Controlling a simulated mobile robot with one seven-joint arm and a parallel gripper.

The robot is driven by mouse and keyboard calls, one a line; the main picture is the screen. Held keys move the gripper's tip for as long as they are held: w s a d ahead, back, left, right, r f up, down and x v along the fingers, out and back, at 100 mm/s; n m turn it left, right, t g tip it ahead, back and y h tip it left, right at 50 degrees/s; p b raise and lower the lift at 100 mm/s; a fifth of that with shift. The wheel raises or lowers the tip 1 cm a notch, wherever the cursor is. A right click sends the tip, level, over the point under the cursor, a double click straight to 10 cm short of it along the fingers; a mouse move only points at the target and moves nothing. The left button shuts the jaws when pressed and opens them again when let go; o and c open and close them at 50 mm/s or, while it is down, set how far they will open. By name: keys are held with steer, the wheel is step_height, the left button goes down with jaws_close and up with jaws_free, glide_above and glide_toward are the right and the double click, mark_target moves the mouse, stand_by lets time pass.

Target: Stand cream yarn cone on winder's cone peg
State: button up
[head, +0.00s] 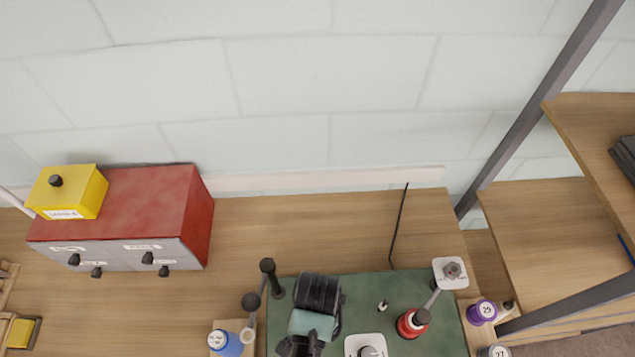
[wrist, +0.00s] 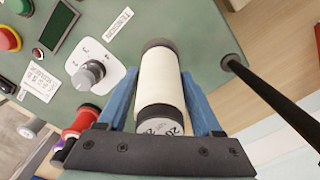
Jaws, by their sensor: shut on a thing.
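The cream yarn cone (wrist: 158,82) is a pale roll with dark ends and a number on its near end. In the wrist view it lies between the two blue fingers of my gripper (wrist: 160,98), which is shut on it. The cone is over the green top of the winder (head: 358,287); whether it touches anything below, I cannot tell. In the head view my arm covers the cone. I cannot make out the cone peg for certain.
A white-plated knob (wrist: 88,73) is left of the cone. A red drawer cabinet (head: 150,205) is at left.

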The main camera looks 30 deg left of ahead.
steer(key=shift+f+b, duration=0.45)
steer(key=shift+f, duration=0.6)
stand_by(0.4)
steer(key=o, duration=1.4)
steer(key=shift+o, duration=0.2)
steer(key=shift+r, duration=0.15)
step_height(320, 180, up, 13)
